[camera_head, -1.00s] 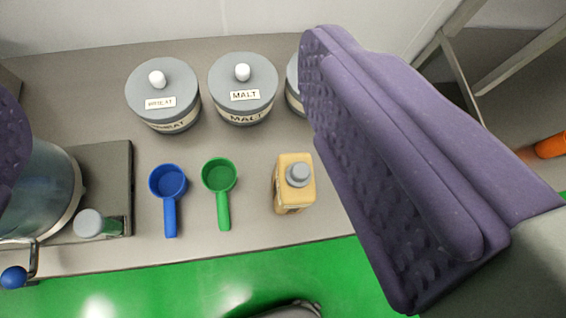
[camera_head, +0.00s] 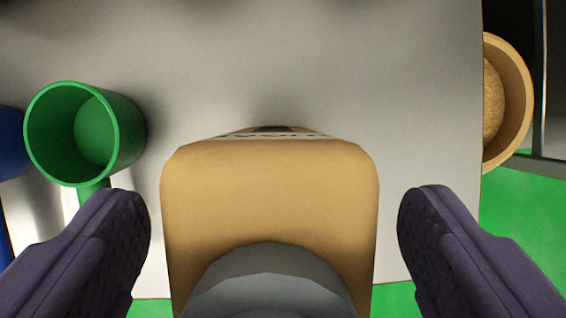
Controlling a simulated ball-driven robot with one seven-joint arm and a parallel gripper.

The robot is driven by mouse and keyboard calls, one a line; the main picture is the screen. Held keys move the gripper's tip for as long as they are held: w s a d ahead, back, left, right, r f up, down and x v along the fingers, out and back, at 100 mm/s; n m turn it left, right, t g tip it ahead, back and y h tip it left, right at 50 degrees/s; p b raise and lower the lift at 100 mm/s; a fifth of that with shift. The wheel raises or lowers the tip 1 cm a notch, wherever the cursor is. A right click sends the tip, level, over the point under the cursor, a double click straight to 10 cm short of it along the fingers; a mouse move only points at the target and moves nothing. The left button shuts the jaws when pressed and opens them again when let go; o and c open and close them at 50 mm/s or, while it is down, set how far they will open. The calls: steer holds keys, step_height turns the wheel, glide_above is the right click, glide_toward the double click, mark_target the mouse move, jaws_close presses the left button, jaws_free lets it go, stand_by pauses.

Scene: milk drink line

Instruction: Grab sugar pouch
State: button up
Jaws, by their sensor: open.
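The sugar pouch (camera_head: 270,200) is a tan, box-like pouch with a grey cap (camera_head: 272,285). It fills the lower middle of the view, and part of a label shows along its far edge, too foreshortened to read. My gripper (camera_head: 274,225) is open, with one purple finger on each side of the pouch. A gap shows between each finger and the pouch, so neither finger appears to touch it. The pouch's lower end is cut off by the frame.
Part of a blue scoop (camera_head: 12,145) shows at the left edge. A tan round container (camera_head: 508,105) with grainy contents is at the right, beyond the grey counter's edge (camera_head: 400,90). The floor (camera_head: 525,220) is green.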

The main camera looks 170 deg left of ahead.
steer(key=shift+f, duration=0.1)
steer(key=shift+c, duration=0.9)
jaws_close()
steer(key=shift+w, duration=0.1)
